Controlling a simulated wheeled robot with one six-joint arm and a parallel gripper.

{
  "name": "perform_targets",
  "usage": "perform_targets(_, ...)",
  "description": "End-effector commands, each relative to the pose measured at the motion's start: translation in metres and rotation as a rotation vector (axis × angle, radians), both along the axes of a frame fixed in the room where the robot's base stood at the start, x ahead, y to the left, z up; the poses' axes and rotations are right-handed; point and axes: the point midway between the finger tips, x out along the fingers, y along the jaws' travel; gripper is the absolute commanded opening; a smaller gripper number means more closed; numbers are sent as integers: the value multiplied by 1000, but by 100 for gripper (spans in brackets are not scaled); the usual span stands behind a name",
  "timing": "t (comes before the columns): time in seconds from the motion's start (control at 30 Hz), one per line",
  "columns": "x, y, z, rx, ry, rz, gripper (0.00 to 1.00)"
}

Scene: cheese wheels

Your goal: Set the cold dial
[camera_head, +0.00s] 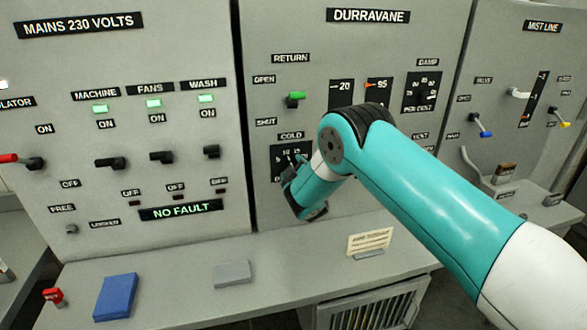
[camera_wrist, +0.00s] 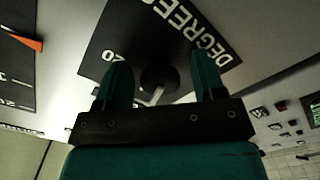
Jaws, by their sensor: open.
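The cold dial's black plate (camera_head: 277,168) is on the middle grey panel, under the COLD label (camera_head: 291,135). My arm and gripper hide much of it in the head view. In the wrist view the black plate (camera_wrist: 112,42) shows the word DEGREES and a "20" mark. The dark round knob (camera_wrist: 158,78) with a pale pointer stands on it. My gripper (camera_wrist: 160,75) is open, with one teal finger on each side of the knob. I cannot tell whether the fingers touch it. In the head view my gripper (camera_head: 292,172) is at the dial, its tips partly hidden.
A green-handled RETURN lever (camera_head: 295,97) is above the dial. Gauges marked 20 (camera_head: 341,92) and 95 (camera_head: 378,88) are to its right. The left panel (camera_head: 105,60) carries several black switches. A blue book (camera_head: 116,296), a grey block (camera_head: 232,273) and a card (camera_head: 370,241) lie on the ledge below.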

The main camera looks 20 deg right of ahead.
Motion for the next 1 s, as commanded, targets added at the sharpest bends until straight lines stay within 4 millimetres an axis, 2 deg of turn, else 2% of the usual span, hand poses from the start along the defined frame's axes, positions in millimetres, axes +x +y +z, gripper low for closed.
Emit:
perform_targets(0.03,0,0,0,0,0,0,56)
perform_targets(0.2,0,0,0,0,0,0,17)
perform_targets(0.23,0,0,0,0,0,0,14)
perform_targets(0.57,0,1,-2,44,-3,0,14)
perform_targets(1.0,0,1,-7,351,-5,2,14)
